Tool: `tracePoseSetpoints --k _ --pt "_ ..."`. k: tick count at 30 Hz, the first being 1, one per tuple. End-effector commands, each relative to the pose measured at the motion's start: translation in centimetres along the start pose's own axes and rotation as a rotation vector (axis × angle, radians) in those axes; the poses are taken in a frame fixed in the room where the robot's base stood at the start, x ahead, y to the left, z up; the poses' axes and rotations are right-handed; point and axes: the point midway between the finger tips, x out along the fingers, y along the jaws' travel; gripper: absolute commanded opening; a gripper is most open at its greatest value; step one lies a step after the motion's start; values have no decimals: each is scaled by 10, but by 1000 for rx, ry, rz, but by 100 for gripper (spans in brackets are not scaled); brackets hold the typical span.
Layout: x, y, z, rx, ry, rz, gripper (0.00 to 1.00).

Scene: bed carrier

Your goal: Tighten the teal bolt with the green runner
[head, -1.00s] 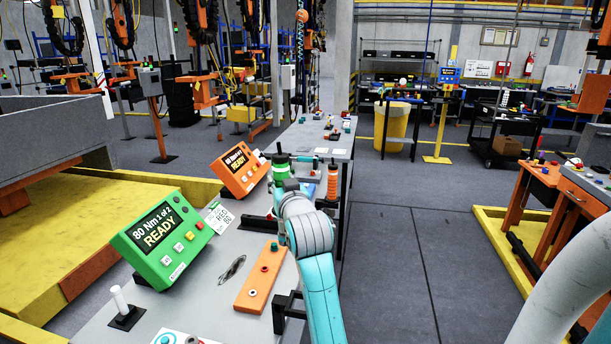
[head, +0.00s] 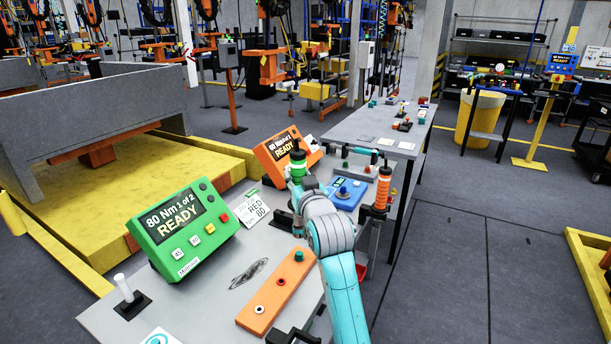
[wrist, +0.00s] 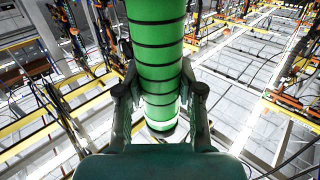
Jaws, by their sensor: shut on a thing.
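My gripper (head: 300,187) is shut on the green runner (head: 298,166), an upright green tool with dark bands. In the wrist view the fingers (wrist: 160,98) close on both sides of the green runner (wrist: 157,45). Its lower end is over the workbench's far part, apart from the orange bar. A teal-topped piece (head: 299,256) sits at the far end of that orange bar (head: 272,294); I cannot tell whether it is the teal bolt. The green control box (head: 183,226) reads "80 Nm 1 of 2 READY".
The grey bench (head: 215,299) also carries an orange control box (head: 282,150), a blue unit (head: 344,194), an orange-handled tool (head: 382,188), a printed card (head: 251,210) and a white peg (head: 124,287). A yellow platform (head: 95,212) stands left. Open floor (head: 455,270) lies right.

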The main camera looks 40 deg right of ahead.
Motion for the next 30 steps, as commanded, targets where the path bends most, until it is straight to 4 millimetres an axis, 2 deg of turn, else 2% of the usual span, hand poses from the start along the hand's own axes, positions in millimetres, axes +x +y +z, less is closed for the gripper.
tracePoseSetpoints --k 13,30 --pt "0 0 2 0 4 -1 0" --pt "0 0 43 0 3 -1 0"
